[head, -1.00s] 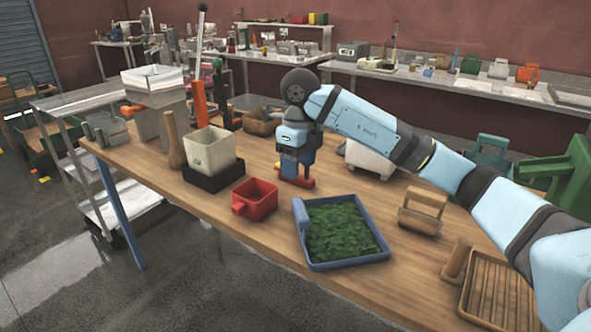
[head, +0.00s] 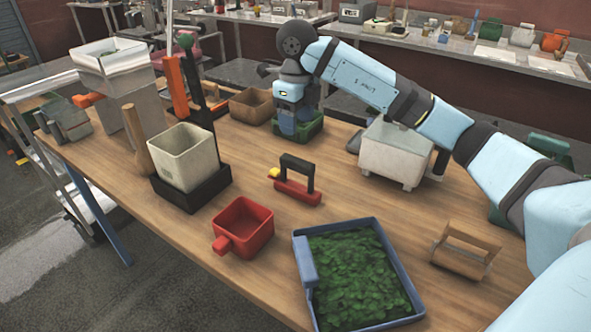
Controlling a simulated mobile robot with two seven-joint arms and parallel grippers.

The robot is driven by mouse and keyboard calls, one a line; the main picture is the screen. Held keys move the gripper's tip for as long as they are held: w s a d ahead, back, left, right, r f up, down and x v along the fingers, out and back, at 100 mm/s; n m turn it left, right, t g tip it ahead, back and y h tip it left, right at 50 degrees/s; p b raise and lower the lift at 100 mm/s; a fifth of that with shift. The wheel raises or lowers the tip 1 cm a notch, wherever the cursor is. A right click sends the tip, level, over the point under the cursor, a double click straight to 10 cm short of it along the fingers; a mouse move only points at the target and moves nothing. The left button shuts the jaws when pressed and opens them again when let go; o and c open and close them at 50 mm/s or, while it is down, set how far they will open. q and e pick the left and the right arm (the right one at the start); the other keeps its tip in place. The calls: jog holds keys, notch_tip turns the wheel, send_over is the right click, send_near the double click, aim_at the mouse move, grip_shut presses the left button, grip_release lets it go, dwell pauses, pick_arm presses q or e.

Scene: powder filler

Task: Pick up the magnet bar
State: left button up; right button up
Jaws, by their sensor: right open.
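The magnet bar (head: 297,190), which I take to be the red bar with a black arched handle and a yellow end, lies on the wooden table near the middle of the head view. Nothing holds it. My right gripper (head: 298,128) is behind it, pointing down at a green tray (head: 312,128), apart from the bar. Its jaws are open, but the fingertips are partly hidden and I cannot tell whether they touch the tray. My left gripper is not in view.
A red scoop box (head: 243,228) and a blue tray (head: 308,262) of green leafy material stand in front. A cream bin (head: 182,158) in a black base stands left. A brown box (head: 250,106), a white container (head: 395,153) and a wooden-handled tool (head: 465,250) surround the area.

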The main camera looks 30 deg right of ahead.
aim_at(299, 161)
jog(key=f, duration=0.8)
jog(key=shift+s+a+f, duration=0.1)
jog(key=shift+s+f, duration=0.15)
jog(key=f, duration=0.5)
jog(key=shift+d, duration=0.2)
grip_shut()
jog(key=shift+r, duration=0.1)
